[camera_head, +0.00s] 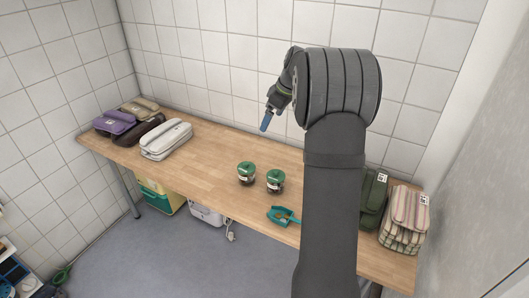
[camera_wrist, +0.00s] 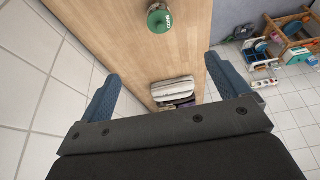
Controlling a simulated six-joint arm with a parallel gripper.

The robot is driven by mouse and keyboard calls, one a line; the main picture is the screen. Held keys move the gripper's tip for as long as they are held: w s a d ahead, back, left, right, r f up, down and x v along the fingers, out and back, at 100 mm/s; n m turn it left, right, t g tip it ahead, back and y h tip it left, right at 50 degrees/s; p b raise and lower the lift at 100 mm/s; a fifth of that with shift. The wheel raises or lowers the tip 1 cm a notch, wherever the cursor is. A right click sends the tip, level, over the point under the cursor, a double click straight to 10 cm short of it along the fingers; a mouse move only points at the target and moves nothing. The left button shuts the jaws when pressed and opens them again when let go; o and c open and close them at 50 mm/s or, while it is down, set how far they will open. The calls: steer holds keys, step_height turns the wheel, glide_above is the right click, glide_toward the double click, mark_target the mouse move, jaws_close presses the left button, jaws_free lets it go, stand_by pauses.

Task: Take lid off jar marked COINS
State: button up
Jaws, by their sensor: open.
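Two jars with green lids stand upright side by side on the wooden table (camera_head: 215,168) in the head view, a left jar (camera_head: 246,174) and a right jar (camera_head: 275,182). Each lid sits on its jar; their labels are too small to read there. The wrist view shows one green-lidded jar (camera_wrist: 160,20) near the top edge, with a small white label that I cannot read surely; I cannot tell which jar it is. My gripper (camera_wrist: 161,68) is open and empty, its blue fingers spread. In the head view my gripper (camera_head: 268,120) is above the table, apart from the jars.
A teal scoop-like item (camera_head: 284,215) lies in front of the right jar. A pale case (camera_head: 166,139) and a purple case (camera_head: 115,124) lie at the left end. A dark green case (camera_head: 373,190) and striped folded cloths (camera_head: 408,213) are at the right. A tiled wall stands behind.

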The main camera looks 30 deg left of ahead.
steer(key=a+f+h, duration=0.2)
steer(key=a+f, duration=0.6)
steer(key=a, duration=0.2)
glide_above(246, 162)
steer(key=shift+m+h, duration=0.3)
steer(key=f, duration=1)
steer(key=shift+s+d+f, duration=0.15)
steer(key=shift+d, duration=0.1)
steer(key=shift+a+f, duration=0.2)
steer(key=shift+f, duration=3)
steer(key=c, duration=1)
steer(key=shift+c, duration=0.2)
steer(key=shift+r, duration=0.1)
